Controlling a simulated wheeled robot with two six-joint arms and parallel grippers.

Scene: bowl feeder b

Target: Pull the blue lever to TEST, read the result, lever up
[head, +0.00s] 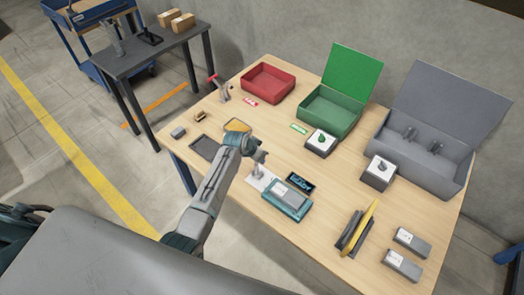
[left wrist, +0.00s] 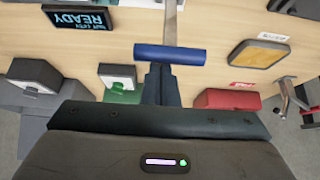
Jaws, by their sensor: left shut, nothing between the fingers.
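The blue lever handle (left wrist: 170,54) is a short horizontal bar on a pale grey stem in the left wrist view. My left gripper (left wrist: 158,75) is shut and empty, its fingertips close to the bar; I cannot tell if they touch it. In the head view my left gripper (head: 260,156) is over the lever's pale base plate (head: 259,180) and hides the blue bar. The dark display (head: 300,183) beside it reads READY, upside down in the left wrist view (left wrist: 83,18). A teal-and-grey device (head: 288,203) sits in front of the display. My right gripper is not in view.
Red (head: 268,83), green (head: 329,108) and grey (head: 424,150) open boxes stand along the table's back. Two pale-topped blocks (head: 320,142) (head: 379,172) stand before them. A rack with a yellow piece (head: 357,230) and grey boxes (head: 411,240) are at right.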

